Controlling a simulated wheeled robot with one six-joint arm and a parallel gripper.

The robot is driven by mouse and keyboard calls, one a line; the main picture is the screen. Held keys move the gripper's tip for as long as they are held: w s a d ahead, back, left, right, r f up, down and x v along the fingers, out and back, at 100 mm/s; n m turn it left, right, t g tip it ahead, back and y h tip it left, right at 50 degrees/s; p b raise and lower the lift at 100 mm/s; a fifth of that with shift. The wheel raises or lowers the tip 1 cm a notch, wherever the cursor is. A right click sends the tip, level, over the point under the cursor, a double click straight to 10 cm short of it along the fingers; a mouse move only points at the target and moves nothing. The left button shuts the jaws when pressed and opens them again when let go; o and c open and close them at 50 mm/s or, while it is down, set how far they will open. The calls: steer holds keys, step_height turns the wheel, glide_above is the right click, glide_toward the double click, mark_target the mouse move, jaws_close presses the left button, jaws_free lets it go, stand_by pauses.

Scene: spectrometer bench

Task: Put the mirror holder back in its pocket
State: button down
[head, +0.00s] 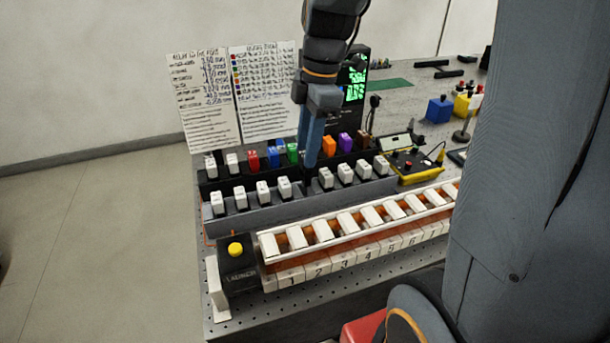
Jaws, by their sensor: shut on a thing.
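My gripper (310,165) points down over the rows of small holders in the head view. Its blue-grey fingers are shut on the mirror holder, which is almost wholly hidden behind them. The fingertips are at a gap in the front row of white-topped holders, between one white holder (284,187) on the left and another (325,178) on the right. I cannot tell whether the held holder touches the grey front rack (250,221). The pocket itself is hidden.
Behind stands a row with red (253,160), blue, green (293,152), orange (329,146) and purple blocks. In front is a long numbered tray (296,278) of white pieces. A yellow-buttoned black box (237,262) is at its left end; a yellow-edged device (414,166) stands right.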

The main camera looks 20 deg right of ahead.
mark_target(307, 171)
steer(key=shift+f+p, duration=0.55)
steer(key=shift+f, duration=2.6)
steer(key=shift+f, duration=0.15)
steer(key=c, duration=1.3)
jaws_free()
step_height(307, 171, up, 12)
steer(key=d+b, duration=0.1)
steer(key=b, duration=0.1)
steer(key=shift+d+b, duration=0.3)
steer(key=shift+d, duration=0.1)
